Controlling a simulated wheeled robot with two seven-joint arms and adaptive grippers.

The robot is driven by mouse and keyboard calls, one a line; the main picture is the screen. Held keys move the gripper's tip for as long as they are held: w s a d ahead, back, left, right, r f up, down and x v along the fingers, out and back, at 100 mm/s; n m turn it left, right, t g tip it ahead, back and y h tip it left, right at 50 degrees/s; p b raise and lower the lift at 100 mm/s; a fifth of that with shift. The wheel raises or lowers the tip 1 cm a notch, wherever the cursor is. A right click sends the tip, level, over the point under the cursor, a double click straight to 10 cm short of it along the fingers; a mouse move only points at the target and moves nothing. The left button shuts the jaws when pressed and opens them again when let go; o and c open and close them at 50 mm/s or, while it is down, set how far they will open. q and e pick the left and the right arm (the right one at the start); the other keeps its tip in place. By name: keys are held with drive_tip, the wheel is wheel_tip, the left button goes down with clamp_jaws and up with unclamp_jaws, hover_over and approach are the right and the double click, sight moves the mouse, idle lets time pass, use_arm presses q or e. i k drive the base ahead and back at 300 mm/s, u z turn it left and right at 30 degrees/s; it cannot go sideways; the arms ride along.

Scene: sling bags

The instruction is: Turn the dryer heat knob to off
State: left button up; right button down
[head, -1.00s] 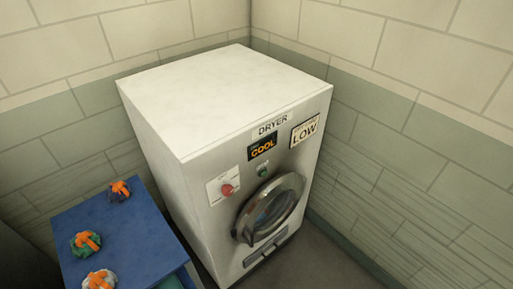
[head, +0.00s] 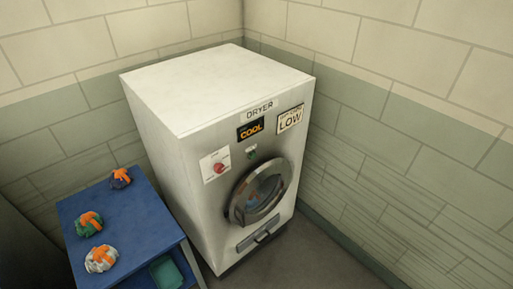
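The white dryer (head: 190,150) stands in the corner of the room, its front facing right and toward me. The red heat knob (head: 219,168) sits on a white plate at the upper left of the dryer's front. The knob's pointer is too small to read. A black sign (head: 251,129) with orange letters reads COOL, and a white sign (head: 290,119) reads LOW. The round door (head: 258,191) with a metal rim is below the knob and looks closed. Neither of my grippers is in view.
A blue table (head: 137,224) stands left of the dryer, close to its side. On it lie several bundles with orange ties, one dark (head: 120,178), one green (head: 88,223), one white (head: 101,259). A green bin (head: 167,273) is under the table. The floor (head: 300,255) right of the dryer is clear.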

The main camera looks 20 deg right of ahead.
sight(219, 168)
drive_tip(key=u, duration=0.05)
drive_tip(key=k, duration=0.65)
drive_tip(key=z, duration=0.75)
drive_tip(key=i, duration=1.55)
drive_tip(key=u, duration=0.6)
drive_tip(key=k, duration=0.3)
drive_tip(key=u, duration=0.45)
drive_tip(key=i, duration=0.45)
